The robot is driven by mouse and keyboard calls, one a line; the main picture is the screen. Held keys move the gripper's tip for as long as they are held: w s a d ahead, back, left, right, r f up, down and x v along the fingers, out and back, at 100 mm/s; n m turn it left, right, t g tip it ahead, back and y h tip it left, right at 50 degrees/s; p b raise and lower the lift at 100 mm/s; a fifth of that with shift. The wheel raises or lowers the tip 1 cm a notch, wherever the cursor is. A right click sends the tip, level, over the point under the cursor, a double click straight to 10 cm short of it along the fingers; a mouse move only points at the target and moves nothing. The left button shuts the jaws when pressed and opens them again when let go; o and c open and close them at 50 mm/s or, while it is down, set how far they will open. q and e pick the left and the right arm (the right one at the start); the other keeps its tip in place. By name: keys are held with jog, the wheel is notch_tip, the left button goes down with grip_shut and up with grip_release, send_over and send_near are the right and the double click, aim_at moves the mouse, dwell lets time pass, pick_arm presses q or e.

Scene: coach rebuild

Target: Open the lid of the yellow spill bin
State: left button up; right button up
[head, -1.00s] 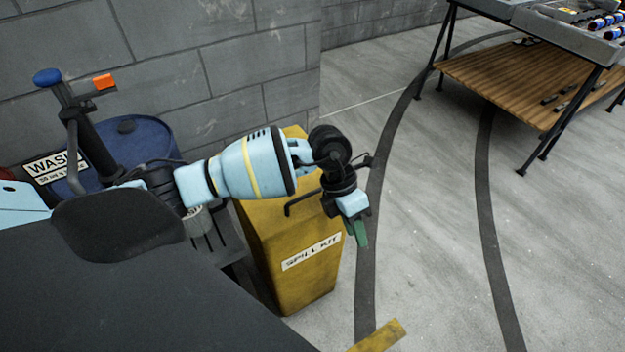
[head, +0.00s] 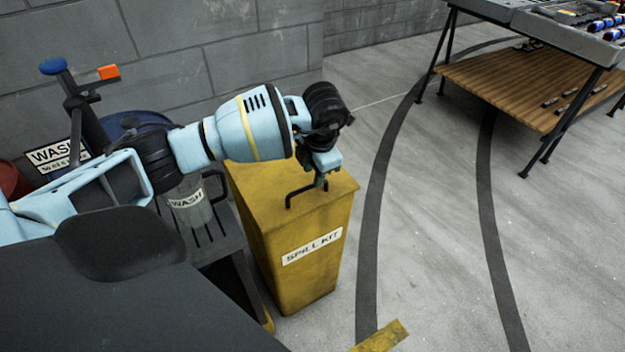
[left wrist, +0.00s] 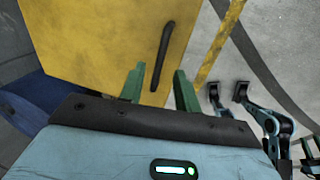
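The yellow spill bin (head: 305,272) stands on the floor with a "SPILL KIT" label on its front. Its flat lid (head: 258,190) is down. A black bar handle (head: 290,197) sits on the lid; it also shows in the left wrist view (left wrist: 163,52). My left gripper (head: 322,184) is over the handle, pointing down. In the left wrist view its two green fingers (left wrist: 158,80) are apart, with the handle's near end between them and gaps showing at the sides.
A blue drum (head: 125,124) and a grey jug marked "WASH" (head: 190,205) stand left of the bin, by the block wall. A table with a wooden lower shelf (head: 530,85) is at the back right. The floor right of the bin is open.

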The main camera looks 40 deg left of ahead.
aim_at(311, 185)
pick_arm(q)
jog(key=shift+w+a+f, duration=0.1)
jog(key=shift+a+f, duration=0.05)
jog(key=shift+f, duration=0.8)
jog(key=shift+w+a+f, duration=0.1)
jog(key=shift+a+f, duration=0.05)
jog(key=shift+f, duration=0.75)
jog(key=shift+c, duration=0.4)
grip_shut()
